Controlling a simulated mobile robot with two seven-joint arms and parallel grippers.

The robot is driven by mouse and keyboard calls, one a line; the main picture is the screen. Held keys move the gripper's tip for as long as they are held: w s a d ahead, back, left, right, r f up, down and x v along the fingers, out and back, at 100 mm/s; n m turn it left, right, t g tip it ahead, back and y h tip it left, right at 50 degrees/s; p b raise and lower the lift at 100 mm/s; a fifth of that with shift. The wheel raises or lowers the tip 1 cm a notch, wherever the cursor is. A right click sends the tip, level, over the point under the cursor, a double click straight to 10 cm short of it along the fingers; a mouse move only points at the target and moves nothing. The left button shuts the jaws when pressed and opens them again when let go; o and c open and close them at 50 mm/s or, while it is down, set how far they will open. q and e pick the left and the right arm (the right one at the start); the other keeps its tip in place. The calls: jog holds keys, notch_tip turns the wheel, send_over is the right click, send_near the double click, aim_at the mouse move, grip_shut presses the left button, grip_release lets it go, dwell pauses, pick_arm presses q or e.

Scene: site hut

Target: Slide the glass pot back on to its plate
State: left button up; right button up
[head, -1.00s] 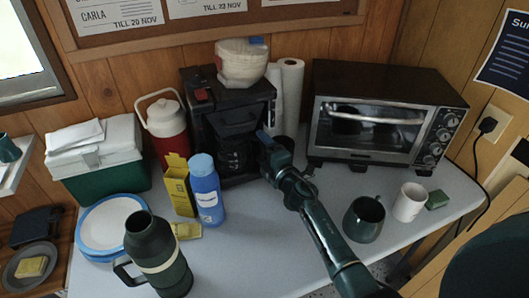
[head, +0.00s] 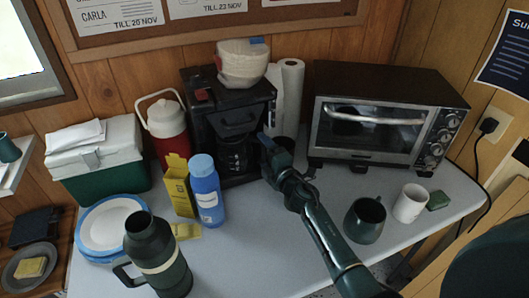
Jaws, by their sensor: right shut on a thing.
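The glass pot (head: 233,156) is dark and see-through. It stands upright in the lower bay of the black coffee maker (head: 198,112), under the brew basket. The plate under the pot is hard to make out in the shadow, so I cannot tell how the pot sits on it. My right gripper (head: 266,143) is at the right front of the coffee maker, beside the pot, shut on what seems to be the pot's handle. The fingers and handle are dark and mostly hidden by my own wrist. My left gripper is not in view.
A blue bottle (head: 206,190) and yellow box (head: 179,186) stand left of the coffee maker. A toaster oven (head: 385,115) is close on the right. A green flask (head: 157,255), green mug (head: 364,220) and white mug (head: 410,203) stand nearer. The table's front middle is clear.

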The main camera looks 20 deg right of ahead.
jog(key=o, duration=1.4)
jog(key=shift+s, duration=0.1)
